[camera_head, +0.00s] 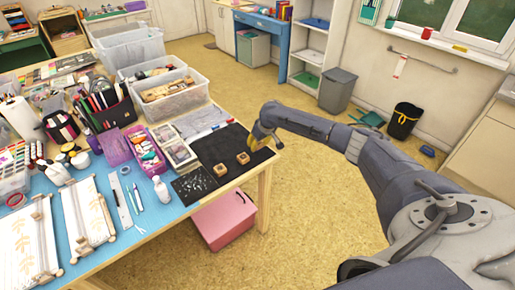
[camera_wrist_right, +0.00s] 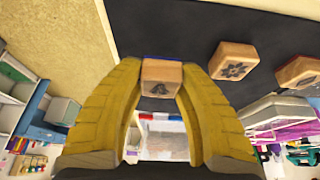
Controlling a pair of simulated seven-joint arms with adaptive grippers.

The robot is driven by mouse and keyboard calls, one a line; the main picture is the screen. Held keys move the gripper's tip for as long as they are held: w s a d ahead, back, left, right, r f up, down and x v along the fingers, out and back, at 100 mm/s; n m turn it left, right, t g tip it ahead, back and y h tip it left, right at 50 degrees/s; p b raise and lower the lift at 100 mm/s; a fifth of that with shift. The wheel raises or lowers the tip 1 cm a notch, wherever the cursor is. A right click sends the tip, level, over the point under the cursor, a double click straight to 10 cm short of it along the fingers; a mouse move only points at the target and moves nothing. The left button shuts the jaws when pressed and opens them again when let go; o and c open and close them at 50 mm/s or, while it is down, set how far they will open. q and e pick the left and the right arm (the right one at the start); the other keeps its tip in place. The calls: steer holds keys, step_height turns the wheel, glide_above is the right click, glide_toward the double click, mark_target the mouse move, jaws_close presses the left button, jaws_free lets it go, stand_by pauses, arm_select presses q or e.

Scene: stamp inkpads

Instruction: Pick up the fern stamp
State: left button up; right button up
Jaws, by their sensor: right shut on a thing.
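My right gripper (camera_wrist_right: 160,78) is shut on a small wooden stamp block (camera_wrist_right: 161,70), with a yellow finger on each side of it. A dark motif shows on the block's face; it is too small to tell whether it is a fern. In the head view the right gripper (camera_head: 264,140) is at the right end of the black mat (camera_head: 212,148), and its stamp is hidden there. Two more wooden stamps stand on the mat (camera_head: 220,170) (camera_head: 243,158). In the right wrist view one has a dark flower-like or leaf-like motif (camera_wrist_right: 233,61); the other (camera_wrist_right: 302,72) is cut by the edge.
Clear bins (camera_head: 170,98) and a pink tray (camera_head: 146,150) stand behind. The table's right edge is close to the gripper, with open floor beyond.

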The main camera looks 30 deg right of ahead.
step_height(320, 180, up, 17)
stand_by(0.4)
steer(key=shift+r, duration=0.1)
steer(key=o, duration=0.4)
steer(key=c, duration=0.5)
steer(key=shift+c, duration=0.2)
